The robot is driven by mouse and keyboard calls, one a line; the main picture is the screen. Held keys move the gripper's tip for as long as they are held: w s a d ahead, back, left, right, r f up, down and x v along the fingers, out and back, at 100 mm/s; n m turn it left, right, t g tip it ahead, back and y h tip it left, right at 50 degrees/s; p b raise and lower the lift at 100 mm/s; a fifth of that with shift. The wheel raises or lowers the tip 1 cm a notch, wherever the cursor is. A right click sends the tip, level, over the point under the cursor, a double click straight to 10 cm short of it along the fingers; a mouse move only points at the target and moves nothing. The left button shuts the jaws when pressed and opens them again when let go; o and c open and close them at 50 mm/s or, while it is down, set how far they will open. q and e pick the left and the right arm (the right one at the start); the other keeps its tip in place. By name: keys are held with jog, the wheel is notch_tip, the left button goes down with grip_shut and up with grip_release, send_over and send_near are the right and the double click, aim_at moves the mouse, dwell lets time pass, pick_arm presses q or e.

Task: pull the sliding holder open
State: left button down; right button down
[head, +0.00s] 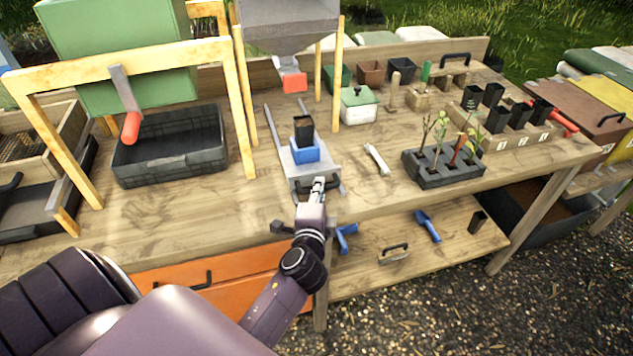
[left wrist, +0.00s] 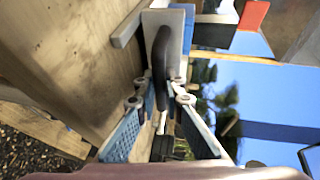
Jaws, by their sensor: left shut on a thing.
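The sliding holder (head: 322,170) is a light grey plate on two rails on the workbench, in front of the hopper. It carries a blue block (head: 306,152) with a black pot (head: 303,130) standing upright in it. My left gripper (head: 318,184) is at the front edge of the holder, shut on its dark handle. In the left wrist view the black curved handle (left wrist: 160,62) runs between the two fingers of my left gripper (left wrist: 160,101), with the grey plate (left wrist: 178,22) behind it. In the head view the gripper partly hides the handle. My right gripper is not in view.
The grey hopper (head: 290,22) with a red-orange part stands behind on wooden posts. A black tray (head: 170,150) is to the left. A small light bar (head: 376,159) and a dark seedling tray (head: 445,172) are to the right. Bench in front of the tray is clear.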

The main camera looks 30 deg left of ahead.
pick_arm(q)
jog(key=shift+s+d+f, duration=0.1)
jog(key=shift+s+d, duration=0.3)
jog(key=shift+d, duration=0.05)
jog(key=shift+s+d, duration=0.65)
jog(key=shift+d, duration=0.1)
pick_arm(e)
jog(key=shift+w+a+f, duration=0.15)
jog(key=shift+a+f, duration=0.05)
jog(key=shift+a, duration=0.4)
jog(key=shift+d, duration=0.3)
pick_arm(q)
jog(key=c, duration=2.3)
grip_release()
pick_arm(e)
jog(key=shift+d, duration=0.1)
pick_arm(q)
jog(key=v, duration=0.7)
jog(key=shift+s, duration=0.3)
jog(key=shift+d, duration=0.15)
